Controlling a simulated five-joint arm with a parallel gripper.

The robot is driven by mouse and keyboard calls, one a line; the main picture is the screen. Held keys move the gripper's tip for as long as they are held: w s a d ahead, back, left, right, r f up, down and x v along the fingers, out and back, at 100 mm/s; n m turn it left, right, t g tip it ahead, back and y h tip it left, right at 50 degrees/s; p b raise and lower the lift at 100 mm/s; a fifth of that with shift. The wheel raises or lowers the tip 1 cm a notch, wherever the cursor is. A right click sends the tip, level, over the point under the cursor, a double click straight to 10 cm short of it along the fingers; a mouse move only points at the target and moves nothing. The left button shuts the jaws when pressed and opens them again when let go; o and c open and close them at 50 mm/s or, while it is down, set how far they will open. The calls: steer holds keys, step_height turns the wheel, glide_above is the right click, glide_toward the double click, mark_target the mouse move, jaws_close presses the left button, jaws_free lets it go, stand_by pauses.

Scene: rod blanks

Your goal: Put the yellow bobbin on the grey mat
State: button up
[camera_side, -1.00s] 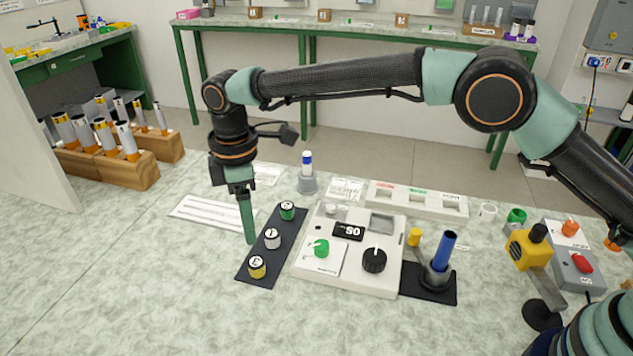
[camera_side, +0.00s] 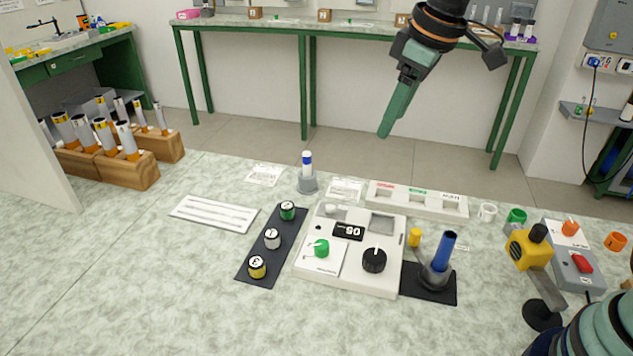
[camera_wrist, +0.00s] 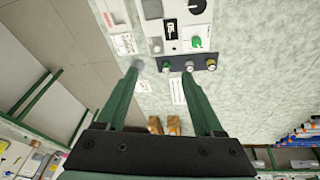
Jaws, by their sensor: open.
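A yellow bobbin with a dark-marked top (camera_side: 257,267) stands upright at the near end of a dark grey strip mat (camera_side: 248,281). A white bobbin (camera_side: 272,238) and a green bobbin (camera_side: 287,210) stand behind it on the same mat. In the wrist view the yellow bobbin (camera_wrist: 211,65) is at the right of the row. My gripper (camera_side: 385,134) is high above the bench, well to the right of the mat and apart from everything.
A white control box (camera_side: 347,285) with knobs sits right of the mat. Beyond it are a small yellow cylinder (camera_side: 415,237) and a blue rod (camera_side: 443,252) in a stand on a dark pad. A white-topped blue rod (camera_side: 307,162) stands behind. The bench's front left is clear.

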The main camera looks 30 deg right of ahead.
steer(key=s+d+f+m+t, duration=0.1)
steer(key=s+d+m, duration=0.2)
steer(key=s+d, duration=0.2)
steer(key=s+d+f+m+t, duration=0.1)
steer(key=s+d+f+m, duration=0.1)
steer(key=s+d+m, duration=0.1)
steer(key=s+d, duration=0.1)
steer(key=s, duration=0.1)
steer(key=shift+s+d+f+h, duration=0.25)
steer(key=shift+s+d+h, duration=0.1)
steer(key=shift+h, duration=0.05)
